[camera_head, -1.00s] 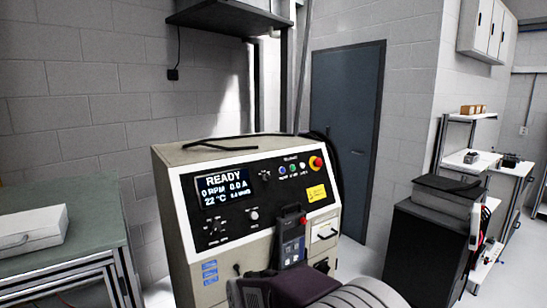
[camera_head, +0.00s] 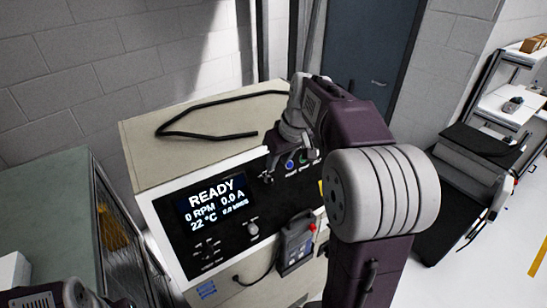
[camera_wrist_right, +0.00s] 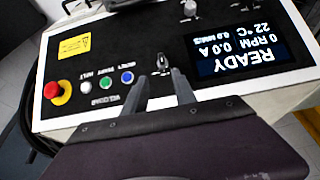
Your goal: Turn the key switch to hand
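The key switch (camera_wrist_right: 162,64) is a small metal piece on the black control panel (camera_wrist_right: 150,30), beside the READY display (camera_wrist_right: 236,45) in the right wrist view. My right gripper (camera_wrist_right: 159,80) is open, with its two fingers apart and pointing toward the key switch. The key switch shows between and just beyond the fingertips. Whether they touch it, I cannot tell. In the head view the right gripper (camera_head: 270,174) is at the panel, right of the display, and largely hides the key switch. The left gripper is not in view; only part of my left arm shows at the lower left.
Blue (camera_wrist_right: 127,76), green (camera_wrist_right: 107,82) and white buttons and a red emergency stop (camera_wrist_right: 52,90) sit beside the fingers. A black cable (camera_head: 205,134) lies on the cabinet top.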

